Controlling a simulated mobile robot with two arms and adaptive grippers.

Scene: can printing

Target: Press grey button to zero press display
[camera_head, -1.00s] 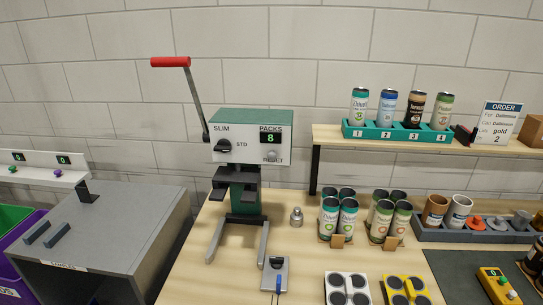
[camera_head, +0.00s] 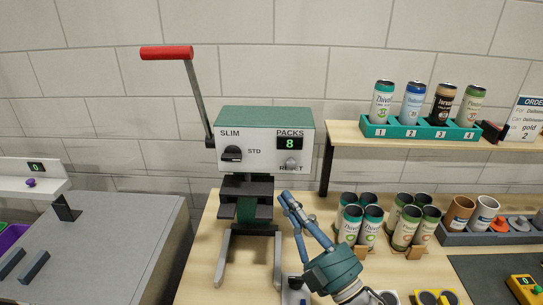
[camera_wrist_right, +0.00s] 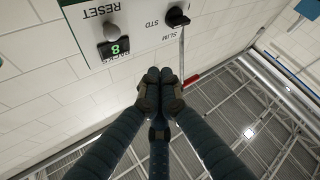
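The press (camera_head: 266,125) stands on the wooden table with a white front panel and a green top. Its PACKS display (camera_head: 290,143) shows 8, and the grey RESET button (camera_head: 291,163) sits just below it. In the right wrist view the display (camera_wrist_right: 114,47) and grey button (camera_wrist_right: 111,31) appear upside down at the top. My right gripper (camera_head: 286,198) points up in front of the press, below the button and apart from it. Its fingers come together at the tips (camera_wrist_right: 160,78) in the wrist view, with nothing between them. My left gripper is not in view.
A red-handled lever (camera_head: 167,52) rises at the press's left, and a black SLIM/STD knob (camera_head: 232,154) sits on its panel. Cans (camera_head: 360,222) stand right of my gripper. A shelf (camera_head: 355,134) with a green can rack is at right. A grey cabinet (camera_head: 110,240) is at left.

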